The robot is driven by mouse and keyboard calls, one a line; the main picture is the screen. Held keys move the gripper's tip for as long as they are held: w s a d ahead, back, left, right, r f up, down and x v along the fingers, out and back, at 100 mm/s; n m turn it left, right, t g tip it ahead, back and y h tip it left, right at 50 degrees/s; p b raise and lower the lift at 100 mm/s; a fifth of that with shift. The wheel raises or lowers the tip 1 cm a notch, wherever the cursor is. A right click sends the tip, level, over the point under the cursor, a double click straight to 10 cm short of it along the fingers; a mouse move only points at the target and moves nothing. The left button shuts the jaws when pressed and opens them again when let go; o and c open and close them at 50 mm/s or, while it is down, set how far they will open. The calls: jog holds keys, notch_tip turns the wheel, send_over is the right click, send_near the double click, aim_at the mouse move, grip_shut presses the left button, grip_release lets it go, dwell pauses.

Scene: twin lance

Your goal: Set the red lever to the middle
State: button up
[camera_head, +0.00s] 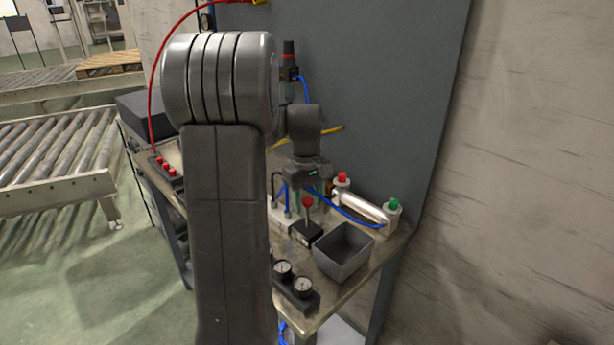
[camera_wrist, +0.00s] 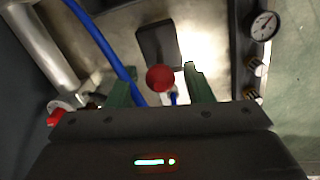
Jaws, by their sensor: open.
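The red lever (camera_head: 308,202) has a red ball knob on a thin stem that rises from a small black base (camera_head: 307,232) on the bench. My gripper (camera_head: 309,188) is just above the knob, pointing down. In the wrist view, the red knob (camera_wrist: 160,79) shows between the two green fingers of my gripper (camera_wrist: 159,84), with gaps on both sides. The fingers are apart and hold nothing. The stem is mostly hidden behind the knob in the wrist view, so I cannot tell its exact tilt.
A grey open bin (camera_head: 343,253) stands right of the lever base. A blue hose (camera_wrist: 101,40) runs close beside the fingers. Red buttons (camera_head: 163,166) are at left.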

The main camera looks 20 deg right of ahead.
aim_at(309, 208)
notch_tip(309, 208, up, 10)
jog(key=shift+w+f, duration=0.15)
jog(key=shift+f, duration=0.1)
dwell(0.4)
jog(key=f, duration=1.3)
jog(key=shift+s+f, duration=0.3)
jog(key=shift+f, duration=0.05)
jog(key=shift+f+b, duration=0.25)
jog(key=shift+b, duration=0.05)
jog(key=shift+s+d+r+t, duration=0.1)
jog(key=shift+s+r+t, duration=0.1)
jog(key=shift+t, duration=0.2)
jog(key=shift+w, duration=0.1)
